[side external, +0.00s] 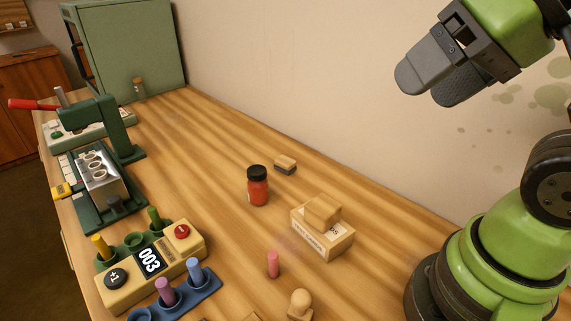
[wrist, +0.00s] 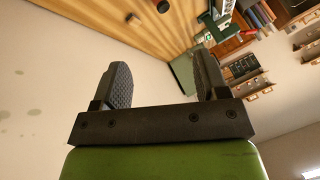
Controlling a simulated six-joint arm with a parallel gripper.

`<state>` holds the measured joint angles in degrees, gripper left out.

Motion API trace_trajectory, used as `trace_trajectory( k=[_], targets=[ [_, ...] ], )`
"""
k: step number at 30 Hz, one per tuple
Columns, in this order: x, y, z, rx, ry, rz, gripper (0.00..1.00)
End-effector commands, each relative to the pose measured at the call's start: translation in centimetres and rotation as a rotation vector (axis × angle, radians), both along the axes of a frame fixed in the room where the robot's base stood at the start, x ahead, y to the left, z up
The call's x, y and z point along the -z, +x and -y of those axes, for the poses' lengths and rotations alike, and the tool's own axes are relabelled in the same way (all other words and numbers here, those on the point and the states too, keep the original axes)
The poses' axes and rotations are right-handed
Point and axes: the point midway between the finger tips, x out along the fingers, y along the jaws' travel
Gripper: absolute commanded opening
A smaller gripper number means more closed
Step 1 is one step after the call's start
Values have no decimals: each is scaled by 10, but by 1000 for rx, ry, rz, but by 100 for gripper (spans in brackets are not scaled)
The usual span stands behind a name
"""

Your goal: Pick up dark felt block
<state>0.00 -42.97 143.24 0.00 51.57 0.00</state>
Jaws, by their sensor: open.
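A small wooden block with a dark felt underside (side external: 285,166) lies on the table behind and right of a red jar with a black lid (side external: 258,188). A small block that looks like it (wrist: 133,20) shows near the top of the wrist view. My gripper (side external: 430,86) is open and empty, high above the table at the upper right, well apart from the block. Both fingers of my gripper (wrist: 163,80) show in the wrist view with nothing between them.
A wooden box (side external: 323,243) with a wooden block (side external: 322,209) on top stands nearer my arm. A counter device (side external: 150,262) and green press (side external: 120,130) are left. Table behind the felt block is clear.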

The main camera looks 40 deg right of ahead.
Motion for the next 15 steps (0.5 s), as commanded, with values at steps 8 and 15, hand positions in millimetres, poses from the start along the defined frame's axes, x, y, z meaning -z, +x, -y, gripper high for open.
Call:
trace_trajectory(
  k=[8,15],
  targets=[
    [0,0,0,0,0,0,66],
    [-1,3,0,-4,-4,-2,66]
  ],
)
